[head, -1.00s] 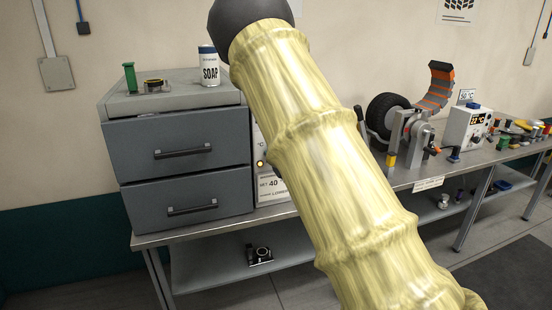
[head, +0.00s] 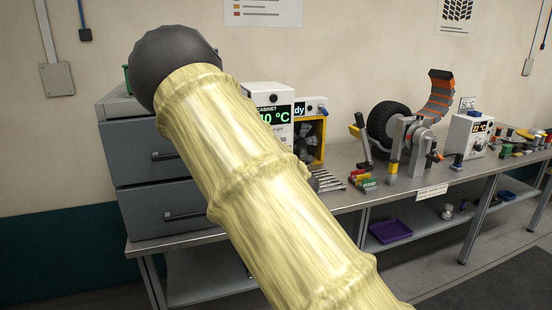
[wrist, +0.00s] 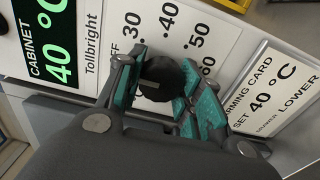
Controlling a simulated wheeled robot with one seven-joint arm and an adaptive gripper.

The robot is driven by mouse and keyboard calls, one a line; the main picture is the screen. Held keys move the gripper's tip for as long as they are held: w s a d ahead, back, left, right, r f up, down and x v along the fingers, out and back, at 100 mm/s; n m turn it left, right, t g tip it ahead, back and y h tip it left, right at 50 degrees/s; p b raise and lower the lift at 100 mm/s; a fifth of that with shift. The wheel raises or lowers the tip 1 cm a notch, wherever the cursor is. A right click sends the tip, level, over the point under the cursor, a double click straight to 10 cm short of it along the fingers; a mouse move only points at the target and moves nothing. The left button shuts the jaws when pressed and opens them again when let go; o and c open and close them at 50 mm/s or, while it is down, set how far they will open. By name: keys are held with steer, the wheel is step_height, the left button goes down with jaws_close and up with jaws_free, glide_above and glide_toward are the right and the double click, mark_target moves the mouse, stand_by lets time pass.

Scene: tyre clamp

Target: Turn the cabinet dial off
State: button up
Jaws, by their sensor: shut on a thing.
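The cabinet control panel (wrist: 100,45) fills the upper part of the wrist view. Its green display (wrist: 48,40) reads 40 °C. The round black dial (wrist: 158,80) sits among printed marks for off, 30, 40 and 50. My gripper (wrist: 165,88) has its teal-padded fingers on either side of the dial and is shut on it. I cannot tell exactly which mark the dial points to. In the head view the white control box (head: 268,95) shows beside the grey drawer cabinet (head: 150,140); my arm hides the dial and the gripper there.
A card (wrist: 270,95) beside the panel says set 40 °C, lower drawer. Both drawers look shut. A yellow-framed fan unit (head: 310,135) stands right of the box. A tyre (head: 388,125) in a clamp stand and a second control box (head: 468,133) are further right on the bench.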

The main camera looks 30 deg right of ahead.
steer(key=o, duration=1)
steer(key=shift+w+a, duration=0.1)
steer(key=shift+o, duration=0.2)
steer(key=v, duration=1.2)
steer(key=shift+f, duration=0.1)
